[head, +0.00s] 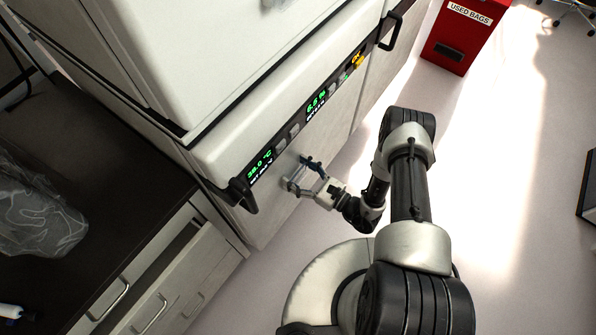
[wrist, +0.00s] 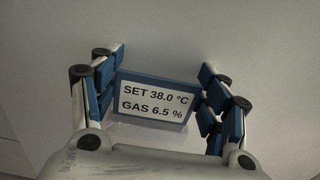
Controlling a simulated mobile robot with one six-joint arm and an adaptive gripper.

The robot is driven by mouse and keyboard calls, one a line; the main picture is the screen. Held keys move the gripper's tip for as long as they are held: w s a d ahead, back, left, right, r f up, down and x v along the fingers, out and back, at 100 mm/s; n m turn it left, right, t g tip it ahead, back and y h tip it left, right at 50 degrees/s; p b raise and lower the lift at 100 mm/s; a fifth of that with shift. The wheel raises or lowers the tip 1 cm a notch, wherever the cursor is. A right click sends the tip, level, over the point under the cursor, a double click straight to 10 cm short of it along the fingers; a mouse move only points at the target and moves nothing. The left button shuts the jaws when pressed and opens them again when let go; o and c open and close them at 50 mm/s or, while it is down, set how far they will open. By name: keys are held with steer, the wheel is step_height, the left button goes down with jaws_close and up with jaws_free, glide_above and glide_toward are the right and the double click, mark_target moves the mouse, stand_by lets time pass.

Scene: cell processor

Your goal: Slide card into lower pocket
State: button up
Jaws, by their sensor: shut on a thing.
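The card (wrist: 155,103) is white with a blue border and reads "SET 38.0 °C" and "GAS 6.5 %". It sits between the blue-padded fingers of my gripper (wrist: 160,98) in the wrist view, slightly tilted, and the gripper is shut on it. A pale, faint strip shows just below the card; I cannot tell whether it is part of a pocket. In the head view my gripper (head: 304,177) is close to the white front of the cell processor (head: 290,209), below its display strip. The card is too small to read there, and I cannot make out the lower pocket.
The front has green displays (head: 317,101) and black handles (head: 243,195) (head: 391,30). A dark counter (head: 75,130) with a plastic-wrapped item (head: 38,212) and drawers (head: 165,285) stands at left. A red used-bags bin (head: 463,38) is at the back.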

steer(key=shift+f+b, duration=0.45)
steer(key=shift+f, duration=0.1)
steer(key=shift+f, duration=0.2)
steer(key=shift+f+b, duration=0.3)
steer(key=shift+b, duration=0.2)
steer(key=shift+f, duration=0.25)
steer(key=o, duration=1.6)
steer(key=shift+s+d, duration=0.1)
steer(key=v, duration=1.1)
steer(key=shift+s+d, duration=0.3)
